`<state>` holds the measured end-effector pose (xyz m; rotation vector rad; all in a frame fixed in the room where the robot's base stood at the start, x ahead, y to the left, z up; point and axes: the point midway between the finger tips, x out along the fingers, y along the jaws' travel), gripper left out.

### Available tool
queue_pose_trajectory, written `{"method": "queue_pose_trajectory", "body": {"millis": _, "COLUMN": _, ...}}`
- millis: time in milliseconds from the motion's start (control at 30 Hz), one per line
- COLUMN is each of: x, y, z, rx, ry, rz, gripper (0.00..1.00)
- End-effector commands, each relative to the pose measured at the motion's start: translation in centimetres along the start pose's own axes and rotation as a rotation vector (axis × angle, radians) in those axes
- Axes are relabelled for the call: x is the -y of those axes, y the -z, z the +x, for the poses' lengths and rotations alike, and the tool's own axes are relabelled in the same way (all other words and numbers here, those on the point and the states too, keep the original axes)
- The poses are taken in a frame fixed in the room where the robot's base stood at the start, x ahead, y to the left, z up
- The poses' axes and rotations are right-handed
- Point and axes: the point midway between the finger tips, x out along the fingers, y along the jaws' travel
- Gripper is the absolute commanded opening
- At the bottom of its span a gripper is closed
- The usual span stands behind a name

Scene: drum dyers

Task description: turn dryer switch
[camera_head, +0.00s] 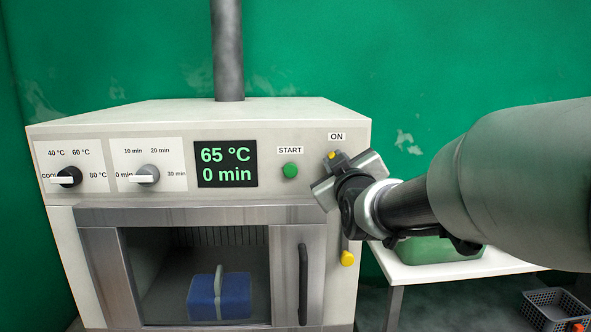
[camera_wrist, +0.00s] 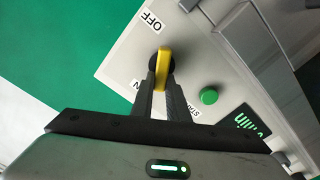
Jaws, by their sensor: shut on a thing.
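The yellow switch handle (camera_wrist: 163,62) sits on a dark round base on the dryer's front panel. In the wrist view my gripper (camera_wrist: 161,90) is shut on the handle's lower end, with one finger on each side. An OFF label (camera_wrist: 151,20) is above the switch, and an ON label (camera_wrist: 137,85) is partly hidden by a finger. In the head view my gripper (camera_head: 338,182) covers most of the switch; only a small yellow tip (camera_head: 332,155) shows below the ON label (camera_head: 336,136).
The dryer (camera_head: 240,112) has a green START button (camera_head: 290,171), two dials and a display (camera_head: 226,164) reading 65 °C and 0 min. A blue bundle (camera_head: 220,295) lies behind the door window. A yellow-ended lever (camera_head: 347,258) is below my gripper. A side table (camera_head: 430,270) stands right.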

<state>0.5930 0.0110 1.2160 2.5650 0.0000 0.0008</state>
Motion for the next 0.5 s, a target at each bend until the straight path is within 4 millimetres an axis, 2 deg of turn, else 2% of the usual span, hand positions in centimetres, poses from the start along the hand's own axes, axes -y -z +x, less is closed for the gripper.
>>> {"method": "queue_pose_trajectory", "body": {"millis": 500, "x": 1.01, "y": -0.55, "z": -0.01, "rx": 0.002, "ry": -0.001, "rz": -0.491, "gripper": 0.00}}
